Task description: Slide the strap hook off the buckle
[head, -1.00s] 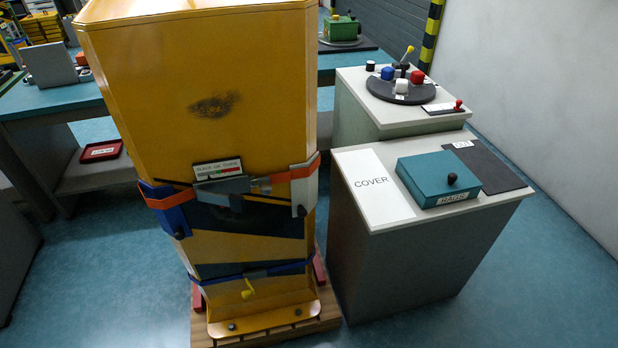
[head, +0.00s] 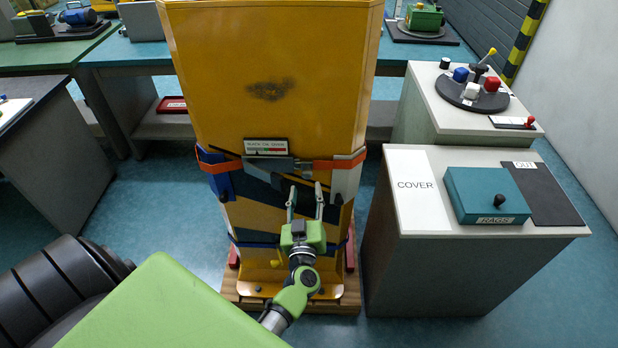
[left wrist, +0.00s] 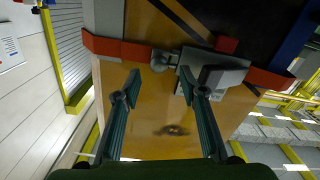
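An orange strap (head: 336,165) runs across the front of the yellow cabinet and also shows in the left wrist view (left wrist: 104,46). A grey buckle (head: 268,165) sits mid-strap below a small labelled gauge; it is also in the left wrist view (left wrist: 214,72). A small grey hook-like piece (left wrist: 161,61) joins the strap at the buckle's side. My left gripper (head: 306,190) is open and empty just in front of the cabinet, slightly below and right of the buckle. In its wrist view the fingers (left wrist: 160,78) are apart, with the hook-like piece beyond their gap. My right gripper is not in view.
The yellow cabinet (head: 270,50) stands on a wooden pallet (head: 345,302), with a blue strap lower down. A grey cabinet to the right carries a COVER sheet (head: 416,190) and a teal RAGS box (head: 486,195). Benches stand behind.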

